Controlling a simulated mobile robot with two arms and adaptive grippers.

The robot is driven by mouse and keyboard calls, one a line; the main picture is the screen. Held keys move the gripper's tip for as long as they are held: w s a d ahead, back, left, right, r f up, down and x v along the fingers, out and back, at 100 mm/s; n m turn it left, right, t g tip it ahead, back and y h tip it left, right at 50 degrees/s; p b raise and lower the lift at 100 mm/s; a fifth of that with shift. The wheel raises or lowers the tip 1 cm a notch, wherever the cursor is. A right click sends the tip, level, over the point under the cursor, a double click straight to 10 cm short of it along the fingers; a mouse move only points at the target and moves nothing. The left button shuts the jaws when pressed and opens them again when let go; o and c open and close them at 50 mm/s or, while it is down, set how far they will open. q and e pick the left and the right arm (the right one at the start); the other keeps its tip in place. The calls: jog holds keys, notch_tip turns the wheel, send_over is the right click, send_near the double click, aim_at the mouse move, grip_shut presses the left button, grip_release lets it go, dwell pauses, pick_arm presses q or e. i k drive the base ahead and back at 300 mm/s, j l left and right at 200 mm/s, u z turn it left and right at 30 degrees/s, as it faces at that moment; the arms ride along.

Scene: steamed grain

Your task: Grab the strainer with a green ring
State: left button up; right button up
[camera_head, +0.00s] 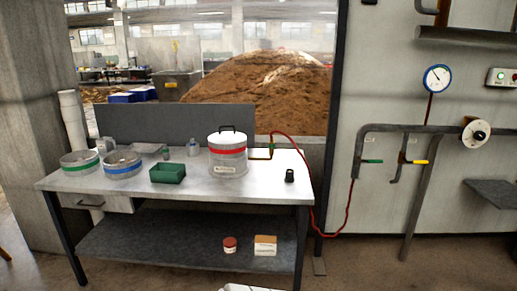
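The strainer with a green ring (81,163) is a round, shallow, metallic pan at the left end of the grey table (225,187). It lies flat, close beside a similar strainer with a blue ring (123,164) on its right. Nothing is holding either strainer. Neither of my grippers shows in the head view.
A green tray (168,173), a lidded pot with a red band (228,155) and a small dark object (290,175) stand on the table. A red hose (309,205) runs from the pot area to the wall pipes. A red jar (230,244) and box (265,245) sit on the lower shelf.

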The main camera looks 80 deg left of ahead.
aim_at(166, 149)
jog(key=u, duration=3.45)
jog(key=i+z, duration=0.25)
jog(key=z, duration=0.15)
jog(key=i+j+z, duration=0.1)
jog(key=z, duration=0.3)
jog(key=i+j, duration=0.05)
jog(key=i, duration=0.05)
